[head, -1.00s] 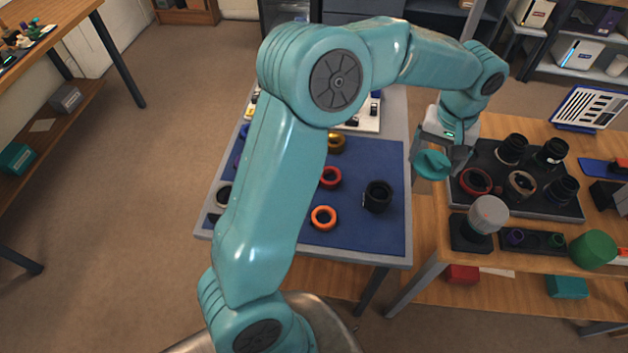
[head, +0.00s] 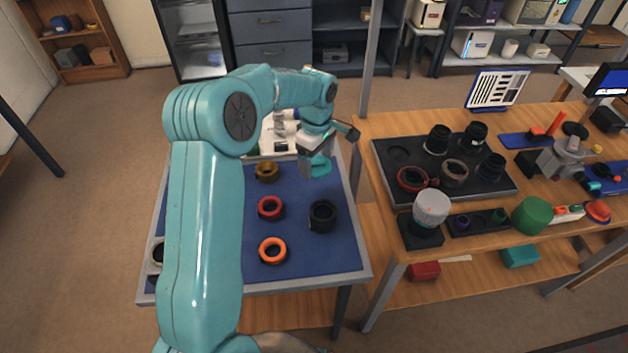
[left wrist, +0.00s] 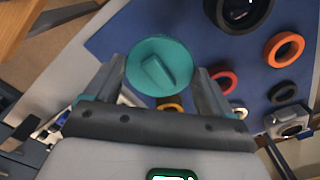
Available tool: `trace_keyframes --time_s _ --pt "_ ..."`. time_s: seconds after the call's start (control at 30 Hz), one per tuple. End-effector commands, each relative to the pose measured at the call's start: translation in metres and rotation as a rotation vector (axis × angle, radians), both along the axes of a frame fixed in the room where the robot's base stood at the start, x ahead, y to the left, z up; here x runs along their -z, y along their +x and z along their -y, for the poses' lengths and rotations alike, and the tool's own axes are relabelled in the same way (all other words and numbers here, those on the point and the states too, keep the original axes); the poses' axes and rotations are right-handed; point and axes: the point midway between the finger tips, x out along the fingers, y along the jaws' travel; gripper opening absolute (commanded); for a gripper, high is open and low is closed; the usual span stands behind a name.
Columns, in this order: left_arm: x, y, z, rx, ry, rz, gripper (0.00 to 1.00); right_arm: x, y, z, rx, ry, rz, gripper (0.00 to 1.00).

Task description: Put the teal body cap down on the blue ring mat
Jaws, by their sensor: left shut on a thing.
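The teal body cap (left wrist: 158,66) is a round disc with a raised grip bar. My left gripper (head: 315,160) is shut on it, with one finger on each side in the left wrist view. The cap also shows below the gripper in the head view (head: 316,168). It hangs over the far right part of the blue ring mat (head: 310,260); I cannot tell the exact height. The mat lies on a grey-edged table. My right gripper is not in view.
On the mat are a black ring (head: 322,216), a red ring (head: 270,208), an orange ring (head: 273,250) and a gold ring (head: 266,171). A wooden table to the right carries a dark tray (head: 385,180) with lens parts. Bare mat lies between the rings.

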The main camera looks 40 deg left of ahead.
Motion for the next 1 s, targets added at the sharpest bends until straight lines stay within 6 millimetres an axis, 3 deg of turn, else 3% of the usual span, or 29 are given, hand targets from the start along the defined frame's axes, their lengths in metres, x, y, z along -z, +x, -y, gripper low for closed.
trace_keyframes --time_s 0.1,0.27,0.5,0.97,1.0 --pt "0.026 0.000 -0.001 -0.001 -0.001 -0.003 0.55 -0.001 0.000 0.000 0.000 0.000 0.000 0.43" --pt "0.041 0.001 -0.001 0.000 0.000 -0.001 0.55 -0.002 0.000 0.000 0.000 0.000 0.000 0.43" --pt "0.077 0.001 -0.001 0.001 0.000 -0.002 0.55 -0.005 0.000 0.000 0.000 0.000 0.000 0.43" --pt "0.088 0.001 -0.001 0.000 0.000 0.001 0.55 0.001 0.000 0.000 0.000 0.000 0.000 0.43" --pt "0.086 0.001 -0.001 0.000 0.001 0.001 0.96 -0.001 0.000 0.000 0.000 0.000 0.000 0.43"
